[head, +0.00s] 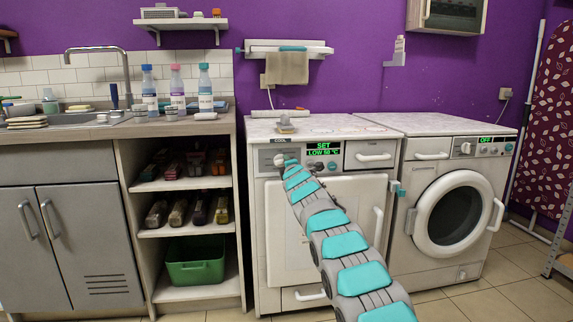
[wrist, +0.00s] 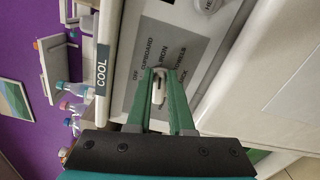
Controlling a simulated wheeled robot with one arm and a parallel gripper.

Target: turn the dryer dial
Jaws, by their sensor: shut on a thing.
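The dryer (head: 325,230) is the white machine in the middle of the head view, with a square front door. Its display (head: 323,148) reads "SET LOW" with a temperature in green. The pale dryer dial (wrist: 158,96) sits on a grey plate with printed words such as "OFF", "CUPBOARD", "IRON" and "RACK" around it. My gripper (wrist: 163,76) is shut on the dial, a green finger on each side of it. In the head view my arm reaches up to the left part of the control panel, and my gripper (head: 287,162) partly covers the dial there.
A "COOL" label (wrist: 101,66) is beside the dial plate, and another knob (wrist: 208,4) marked "HEAT" is near. A washer (head: 453,200), its display reading "OFF", stands right of the dryer. A shelf unit (head: 190,231) stands left.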

